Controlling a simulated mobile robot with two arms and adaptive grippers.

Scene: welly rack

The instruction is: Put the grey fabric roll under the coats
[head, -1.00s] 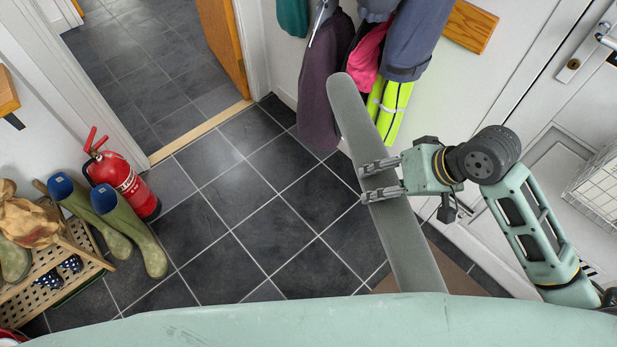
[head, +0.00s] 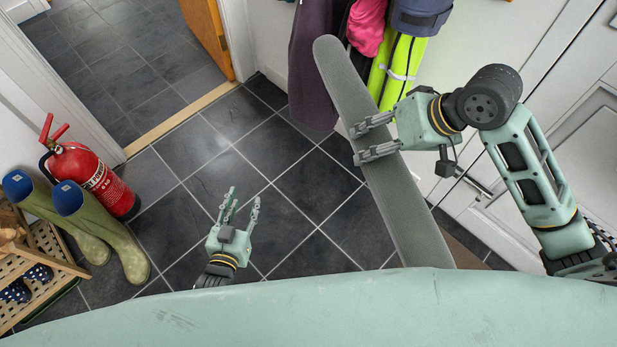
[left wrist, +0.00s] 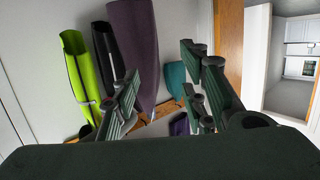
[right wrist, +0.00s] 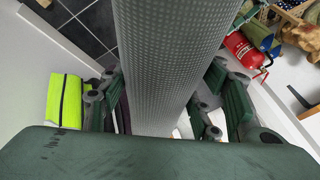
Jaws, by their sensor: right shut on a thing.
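The long grey fabric roll (head: 385,165) is held slantwise in front of the coats in the head view. My right gripper (head: 358,143) is shut on it about midway along. The roll also fills the middle of the right wrist view (right wrist: 170,60), between the fingers. My left gripper (head: 242,200) is empty with its fingers apart, low over the floor to the left of the roll. The coats hang at the wall: a purple coat (head: 312,75), a pink item (head: 367,25) and a yellow hi-vis garment (head: 402,70). The roll hides part of the floor below them.
A red fire extinguisher (head: 95,180) stands by the door frame at left. Green wellies (head: 95,225) lean at a wooden rack (head: 50,250). The tiled floor (head: 290,170) between them and the coats is clear. A white door (head: 570,120) is at right.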

